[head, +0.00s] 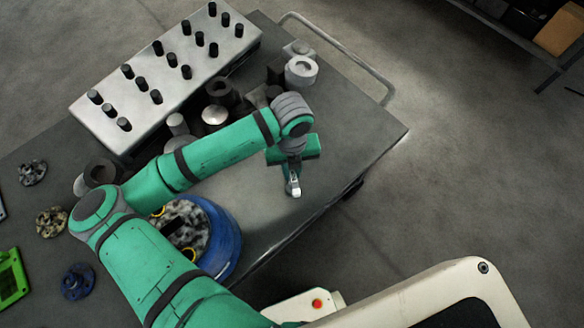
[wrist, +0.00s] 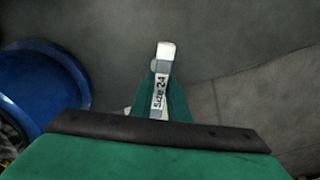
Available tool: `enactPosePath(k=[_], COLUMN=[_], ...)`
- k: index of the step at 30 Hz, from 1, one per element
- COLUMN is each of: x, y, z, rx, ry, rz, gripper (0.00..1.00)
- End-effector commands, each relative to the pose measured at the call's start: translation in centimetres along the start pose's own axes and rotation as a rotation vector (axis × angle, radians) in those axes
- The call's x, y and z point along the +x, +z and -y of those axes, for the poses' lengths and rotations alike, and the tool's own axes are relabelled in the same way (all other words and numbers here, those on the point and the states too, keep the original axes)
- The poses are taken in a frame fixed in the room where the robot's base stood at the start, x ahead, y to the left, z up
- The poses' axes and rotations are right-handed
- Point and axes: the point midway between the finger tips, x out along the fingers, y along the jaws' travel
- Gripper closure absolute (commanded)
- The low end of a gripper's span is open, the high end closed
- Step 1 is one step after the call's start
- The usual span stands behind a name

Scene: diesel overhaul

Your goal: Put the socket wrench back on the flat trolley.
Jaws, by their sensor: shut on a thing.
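My gripper (head: 292,176) is above the right front part of the flat trolley (head: 370,126), near its front edge. It is shut on the socket wrench (head: 293,188), whose pale metal end sticks out below the fingers. In the wrist view the wrench (wrist: 161,85) shows a light handle marked "Size 24" and a whitish end. The rest of the wrench is hidden by my gripper. I cannot tell whether the wrench touches the trolley top.
A blue round container (head: 228,240) stands left of my gripper, partly behind my arm. A pale block with black pegs (head: 165,70) and several metal cylinders (head: 301,70) stand at the back. The trolley top is bare around and right of my gripper. A rail handle (head: 340,47) runs along the far right end.

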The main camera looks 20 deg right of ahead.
Motion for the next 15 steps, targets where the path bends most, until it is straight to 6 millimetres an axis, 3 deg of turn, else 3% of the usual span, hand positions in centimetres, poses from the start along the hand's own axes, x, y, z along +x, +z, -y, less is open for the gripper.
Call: enactPosePath(k=[9,10,12,15], x=[1.01,1.03,1.0,1.01], y=[0.0,0.0,0.01,0.0], z=[0.05,0.05,0.04,0.04], rx=[0.0,0.001,0.001,0.001], ry=[-0.002,-0.002,-0.001,-0.001], rz=[0.0,0.0,0.0,0.0], gripper=[1.0,0.82,0.66,0.63])
